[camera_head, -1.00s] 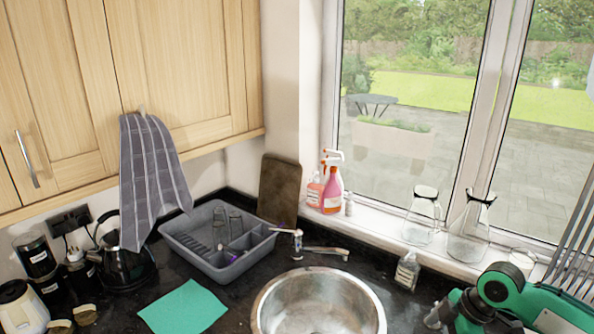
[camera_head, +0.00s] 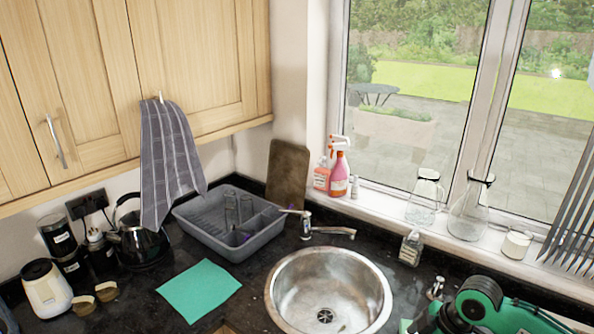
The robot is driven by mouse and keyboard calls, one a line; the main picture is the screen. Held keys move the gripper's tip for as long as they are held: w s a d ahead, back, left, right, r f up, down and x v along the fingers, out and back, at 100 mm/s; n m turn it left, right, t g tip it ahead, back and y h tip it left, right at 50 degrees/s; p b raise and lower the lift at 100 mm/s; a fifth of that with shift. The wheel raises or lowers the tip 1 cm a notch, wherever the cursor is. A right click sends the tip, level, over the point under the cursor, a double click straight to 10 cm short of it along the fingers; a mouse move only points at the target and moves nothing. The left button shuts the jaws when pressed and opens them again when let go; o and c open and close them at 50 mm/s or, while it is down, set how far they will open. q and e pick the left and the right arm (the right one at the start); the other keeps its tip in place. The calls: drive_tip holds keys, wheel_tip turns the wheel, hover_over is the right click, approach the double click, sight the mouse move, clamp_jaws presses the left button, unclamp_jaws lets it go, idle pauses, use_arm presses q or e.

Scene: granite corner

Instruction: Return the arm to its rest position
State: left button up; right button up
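My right arm (camera_head: 490,305) comes in at the lower right, with green and black links bent over the worktop right of the sink. Its gripper is not visible; the lower part of the arm runs out of the bottom of the picture. My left gripper is not in view. No object is seen held.
A round steel sink (camera_head: 284,287) and tap (camera_head: 325,231) are in the middle. A grey dish rack (camera_head: 190,228), green cloth (camera_head: 199,289), kettle (camera_head: 140,243) and cream jar (camera_head: 45,288) stand left. A clear bottle (camera_head: 411,248) and glass jugs (camera_head: 469,212) stand right.

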drive_tip(key=s+a+f+m+t, duration=0.2)
drive_tip(key=s+a+f+m, duration=0.2)
drive_tip(key=s+a+f, duration=0.5)
drive_tip(key=s+d+m+h, duration=0.5)
drive_tip(key=s+m, duration=0.4)
drive_tip(key=s, duration=0.5)
wheel_tip(320, 180, down, 35)
drive_tip(key=g+y+b, duration=0.1)
drive_tip(key=b, duration=0.4)
use_arm(q)
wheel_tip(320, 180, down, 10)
drive_tip(key=b, duration=0.5)
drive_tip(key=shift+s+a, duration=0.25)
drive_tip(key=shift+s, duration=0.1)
use_arm(e)
drive_tip(key=s+d+f, duration=0.2)
drive_tip(key=s+f, duration=0.8)
drive_tip(key=f, duration=0.2)
drive_tip(key=s+d+f+g, duration=0.1)
drive_tip(key=s+d+f, duration=0.1)
drive_tip(key=s+f, duration=0.8)
wheel_tip(320, 180, down, 3)
drive_tip(key=shift+f, duration=0.2)
